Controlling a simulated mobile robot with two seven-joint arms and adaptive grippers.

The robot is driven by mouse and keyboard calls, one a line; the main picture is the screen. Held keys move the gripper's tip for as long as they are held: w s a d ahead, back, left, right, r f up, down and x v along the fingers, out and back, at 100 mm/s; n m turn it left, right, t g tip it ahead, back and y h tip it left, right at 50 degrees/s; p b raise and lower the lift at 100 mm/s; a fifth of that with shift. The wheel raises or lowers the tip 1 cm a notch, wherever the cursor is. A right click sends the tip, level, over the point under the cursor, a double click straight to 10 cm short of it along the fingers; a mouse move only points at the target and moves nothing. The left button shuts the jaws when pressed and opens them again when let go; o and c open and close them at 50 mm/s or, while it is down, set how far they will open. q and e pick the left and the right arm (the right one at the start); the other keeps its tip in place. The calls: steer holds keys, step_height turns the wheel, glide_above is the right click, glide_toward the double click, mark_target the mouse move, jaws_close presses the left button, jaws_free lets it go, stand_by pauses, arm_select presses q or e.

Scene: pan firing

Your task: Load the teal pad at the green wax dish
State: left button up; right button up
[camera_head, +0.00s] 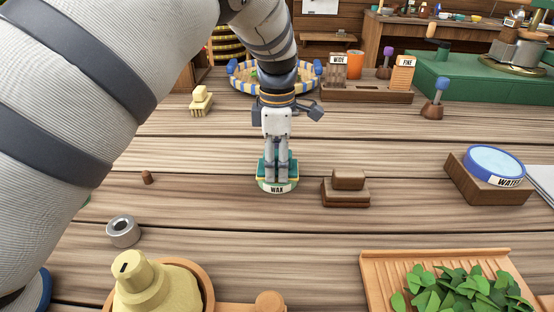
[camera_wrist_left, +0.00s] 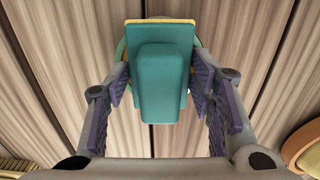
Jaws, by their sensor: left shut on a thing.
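The teal pad (camera_head: 262,170) has a teal block for a grip and a flat plate with a yellowish edge. It also shows in the left wrist view (camera_wrist_left: 160,85). My left gripper (camera_head: 277,176) points down and is shut on the pad's block, with a purple-lined finger on each side. The pad is at the green wax dish (camera_head: 277,189), labelled WAX, and covers most of it. The dish's rim (camera_wrist_left: 121,50) peeks out beside the plate in the wrist view. Whether the pad's underside touches the wax is hidden. My right gripper is not in view.
A brown stepped block (camera_head: 346,190) stands just right of the dish. A blue water dish (camera_head: 494,163) sits farther right. A striped round tray (camera_head: 303,86) stands behind.

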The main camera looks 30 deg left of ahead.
mark_target(277, 152)
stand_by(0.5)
arm_select(q)
steer(key=shift+r+p, duration=0.6)
steer(key=shift+r, duration=2.85)
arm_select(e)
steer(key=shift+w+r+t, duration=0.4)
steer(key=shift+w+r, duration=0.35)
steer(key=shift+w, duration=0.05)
